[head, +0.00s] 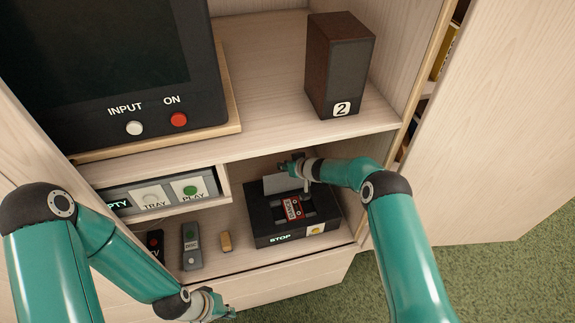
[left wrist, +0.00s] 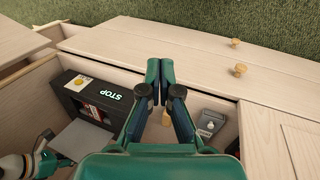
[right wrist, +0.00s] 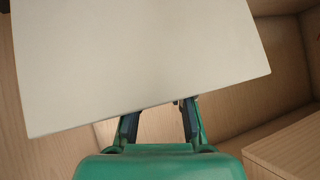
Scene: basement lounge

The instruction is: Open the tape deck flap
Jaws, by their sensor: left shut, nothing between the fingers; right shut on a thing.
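The black tape deck (head: 265,228) sits on the lower shelf, marked STOP, with a yellow button (head: 316,230) on its front. Its pale flap (head: 278,184) stands raised at the back of the deck, and a cassette with a red label (head: 292,209) shows in the top. My right gripper (head: 287,168) is shut on the flap near its upper edge; the flap fills much of the right wrist view (right wrist: 140,60). My left gripper (head: 222,310) is shut and empty, low in front of the shelf, apart from the deck; its closed fingers show in the left wrist view (left wrist: 160,75).
A grey remote (head: 191,248), a dark remote (head: 155,244) and a small tan block (head: 226,241) lie left of the deck. A player with TRAY and PLAY buttons (head: 170,191) is above them. A brown speaker (head: 338,65) and a television (head: 100,60) stand on the upper shelf.

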